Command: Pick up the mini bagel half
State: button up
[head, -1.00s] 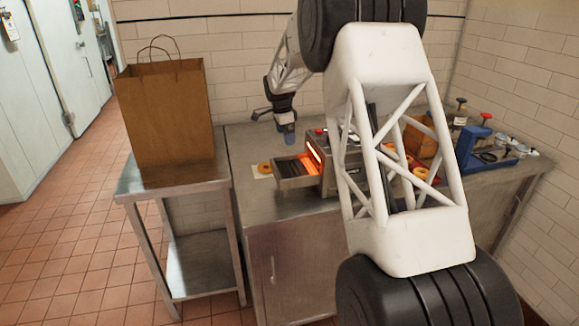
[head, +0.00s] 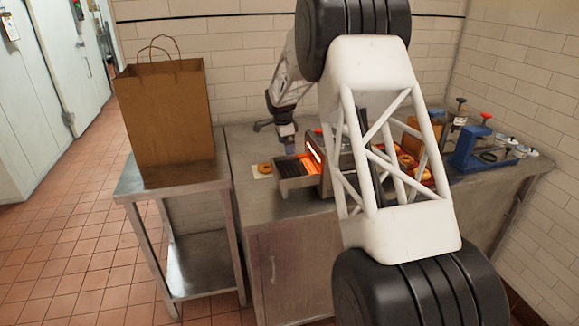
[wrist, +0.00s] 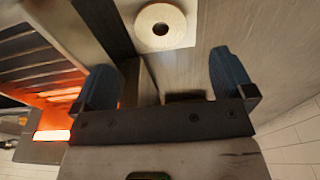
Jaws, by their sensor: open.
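A mini bagel half (head: 264,168) lies cut side up on a pale square of paper on the steel counter, just left of the toaster's tray. It also shows in the wrist view (wrist: 160,27), round and cream with a small centre hole, at the top beyond the fingers. My gripper (head: 289,146) is above the counter, behind the toaster tray and to the right of the bagel half. In the wrist view my gripper (wrist: 163,78) has its two blue fingers wide apart, with nothing between them. The bagel half is apart from both fingers.
The toaster (head: 317,172) glows orange, and its slatted tray (head: 297,183) sticks out close to my gripper. A paper bag (head: 168,115) stands on the lower side table at left. A blue device (head: 473,150) and small jars are at right.

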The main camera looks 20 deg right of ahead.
jog(key=shift+d+f, duration=0.2)
jog(key=shift+f, duration=1.2)
jog(key=shift+d+f, duration=0.2)
jog(key=shift+f, duration=1.1)
jog(key=shift+d+f, duration=0.15)
jog(key=shift+f, duration=1.1)
jog(key=c, duration=0.9)
jog(key=shift+c, duration=0.2)
notch_tip(320, 180, up, 10)
